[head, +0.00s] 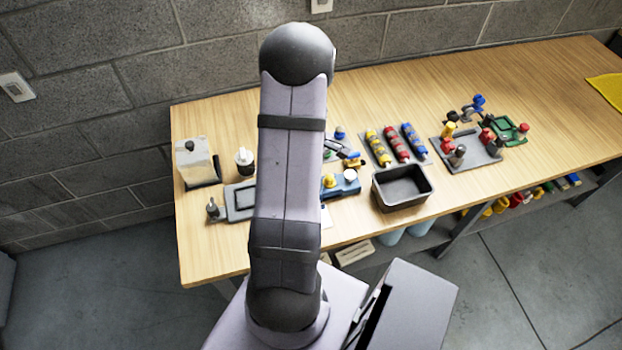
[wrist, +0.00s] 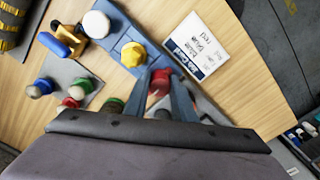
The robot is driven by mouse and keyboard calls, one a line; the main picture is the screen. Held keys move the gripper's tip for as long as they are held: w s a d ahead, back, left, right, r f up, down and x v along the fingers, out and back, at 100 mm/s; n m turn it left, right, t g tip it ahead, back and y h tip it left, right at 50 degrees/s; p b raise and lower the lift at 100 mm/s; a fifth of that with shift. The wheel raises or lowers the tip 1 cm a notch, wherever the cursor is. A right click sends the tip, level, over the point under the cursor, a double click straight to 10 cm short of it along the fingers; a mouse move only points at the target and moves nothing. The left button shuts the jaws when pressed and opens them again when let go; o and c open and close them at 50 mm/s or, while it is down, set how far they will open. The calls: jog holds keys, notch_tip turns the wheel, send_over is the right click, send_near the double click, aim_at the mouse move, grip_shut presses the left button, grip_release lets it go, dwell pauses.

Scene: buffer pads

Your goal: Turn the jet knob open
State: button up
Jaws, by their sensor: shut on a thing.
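A blue block (wrist: 125,40) carries a white round knob (wrist: 96,24), a yellow faceted knob (wrist: 132,54) and a red knob (wrist: 160,80) in a row. My gripper (wrist: 161,77) is shut on the red knob, with one finger on each side of it. The fingers hide part of the red knob and of the block's end. I cannot read which knob is the jet knob. In the head view the blue block (head: 345,188) shows right of my arm, with its yellow knob (head: 329,181) and white knob (head: 350,175). My arm hides the gripper and the red knob there.
A white label card (wrist: 197,45) lies beside the block. A grey plate with green, blue and red knobs (wrist: 68,84) is on the other side. In the head view a black bin (head: 402,202) stands right of the block.

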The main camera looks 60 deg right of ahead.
jog(key=shift+o, duration=0.7)
jog(key=shift+n, duration=1)
jog(key=o, duration=0.9)
jog(key=shift+r, duration=0.2)
jog(key=shift+r+b, duration=0.8)
jog(key=shift+r, duration=2.7)
